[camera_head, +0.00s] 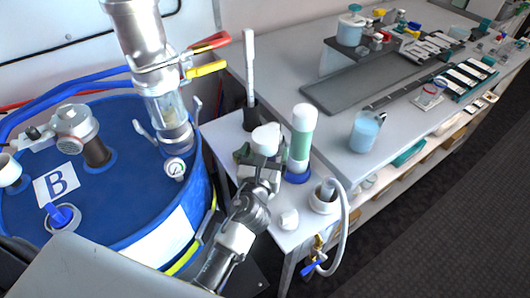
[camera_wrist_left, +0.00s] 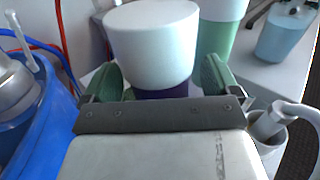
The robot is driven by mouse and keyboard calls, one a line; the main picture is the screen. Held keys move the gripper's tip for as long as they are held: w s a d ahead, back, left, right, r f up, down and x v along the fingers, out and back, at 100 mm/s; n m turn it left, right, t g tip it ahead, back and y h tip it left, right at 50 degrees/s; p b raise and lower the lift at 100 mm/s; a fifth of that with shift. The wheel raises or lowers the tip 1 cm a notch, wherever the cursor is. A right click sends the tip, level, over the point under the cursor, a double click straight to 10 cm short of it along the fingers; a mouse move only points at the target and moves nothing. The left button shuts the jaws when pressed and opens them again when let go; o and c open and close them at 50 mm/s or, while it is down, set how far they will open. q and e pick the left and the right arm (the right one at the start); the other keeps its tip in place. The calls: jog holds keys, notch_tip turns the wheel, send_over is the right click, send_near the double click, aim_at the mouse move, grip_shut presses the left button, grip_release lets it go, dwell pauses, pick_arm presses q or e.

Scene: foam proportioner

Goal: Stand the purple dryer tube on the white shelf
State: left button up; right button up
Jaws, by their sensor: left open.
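The purple dryer tube (camera_wrist_left: 160,94) stands upright with a wide white cap (camera_wrist_left: 150,42). In the head view its white cap (camera_head: 265,138) shows above my left gripper (camera_head: 258,160), and its body is mostly hidden. In the left wrist view the two green fingers of my left gripper (camera_wrist_left: 158,80) are open, one on each side of the tube below the cap. Whether they touch it I cannot tell. A small white-topped stand (camera_head: 226,134) is beneath; I cannot tell if this is the white shelf. My right gripper is not in view.
A green tube with white cap and blue base (camera_head: 301,143) stands close right of the purple tube. A pot with a hose (camera_head: 324,197) and a black holder (camera_head: 250,118) are near. A blue drum (camera_head: 120,215) is left. A long bench (camera_head: 290,72) extends behind.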

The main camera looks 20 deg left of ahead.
pick_arm(q)
jog(key=shift+r, duration=0.1)
jog(key=shift+r, duration=0.1)
jog(key=s+d+b, duration=0.1)
jog(key=s+b, duration=0.1)
jog(key=s, duration=1)
jog(key=shift+d+b, duration=0.25)
jog(key=shift+b, duration=0.15)
jog(key=shift+f, duration=0.2)
